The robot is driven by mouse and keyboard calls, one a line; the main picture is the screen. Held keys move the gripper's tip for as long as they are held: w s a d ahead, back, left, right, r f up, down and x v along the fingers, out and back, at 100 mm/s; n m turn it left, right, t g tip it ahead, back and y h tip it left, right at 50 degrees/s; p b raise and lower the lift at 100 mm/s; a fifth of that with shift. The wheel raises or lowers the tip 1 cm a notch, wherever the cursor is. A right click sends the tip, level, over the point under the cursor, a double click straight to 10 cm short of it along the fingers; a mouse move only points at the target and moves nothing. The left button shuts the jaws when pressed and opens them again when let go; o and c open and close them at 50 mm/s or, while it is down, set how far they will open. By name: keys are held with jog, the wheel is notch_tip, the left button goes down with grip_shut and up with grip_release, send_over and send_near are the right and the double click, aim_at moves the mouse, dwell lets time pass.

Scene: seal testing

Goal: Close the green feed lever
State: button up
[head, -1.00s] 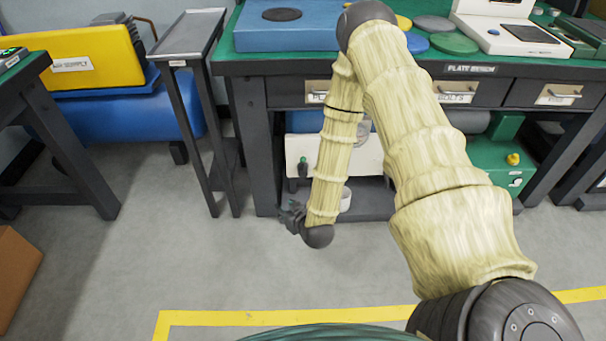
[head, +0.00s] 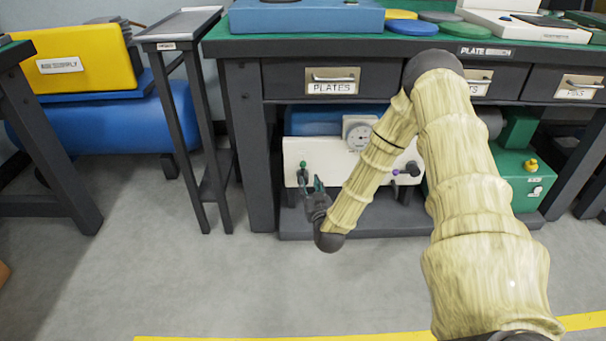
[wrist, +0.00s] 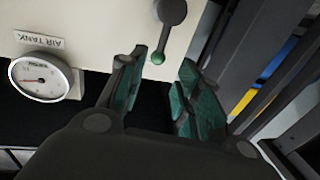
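The green feed lever is a dark lever with a green ball tip (head: 303,165) on the left part of a white panel under the bench. In the wrist view the green ball (wrist: 158,59) hangs on a dark arm below a round dark hub (wrist: 171,12). My gripper (head: 311,184) is in front of the panel's left part, close to the lever. In the wrist view my gripper (wrist: 161,68) is open, with green-padded fingers and nothing held. The green ball appears between the fingertips; contact cannot be told.
A pressure gauge (head: 359,133) and a purple-tipped lever (head: 396,173) are on the same panel (head: 293,150). The bench's left leg (head: 249,150) and a narrow stand (head: 190,120) are to the left. Drawers (head: 332,80) are above. Open floor lies in front.

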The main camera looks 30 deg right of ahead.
aim_at(303, 167)
jog(key=b+x, duration=0.4)
jog(key=x, duration=0.6)
jog(key=shift+w+d+b, duration=0.15)
jog(key=shift+w+b, duration=0.15)
jog(key=shift+b, duration=0.1)
grip_shut()
